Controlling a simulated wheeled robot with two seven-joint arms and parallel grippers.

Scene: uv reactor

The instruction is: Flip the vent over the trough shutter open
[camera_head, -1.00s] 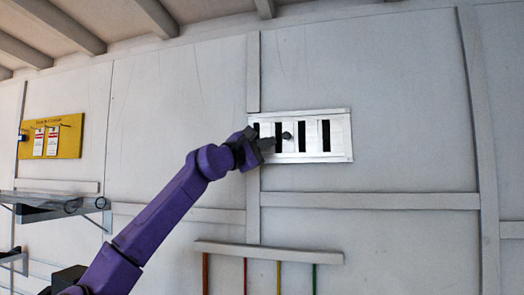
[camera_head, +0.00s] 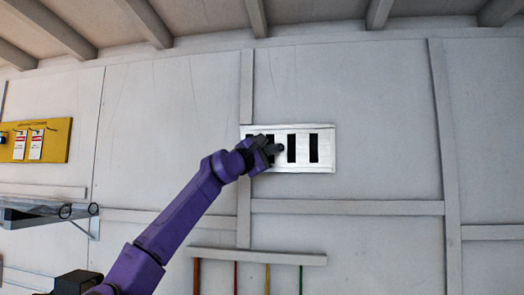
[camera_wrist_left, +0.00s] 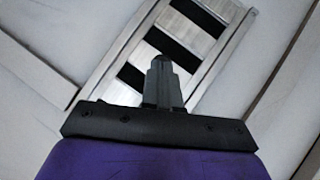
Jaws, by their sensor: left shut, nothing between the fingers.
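The vent (camera_head: 324,129) is a pale metal rectangular frame on the wall, with several dark upright slots between light slats. My left gripper (camera_head: 276,149) is shut and empty, in front of the vent's left half. It covers part of the slots there; the slots right of it show dark. In the left wrist view the shut fingers (camera_wrist_left: 165,75) point at the vent (camera_wrist_left: 222,65), over its slats and dark gaps. I cannot tell whether the fingertips touch it. No separate handle can be made out. My right gripper is not in view.
A yellow board (camera_head: 55,140) with tags hangs at the left. A metal shelf (camera_head: 45,210) juts out below it. A pale rail (camera_head: 256,256) with coloured rods hangs below the vent. The wall right of the vent has only flat battens.

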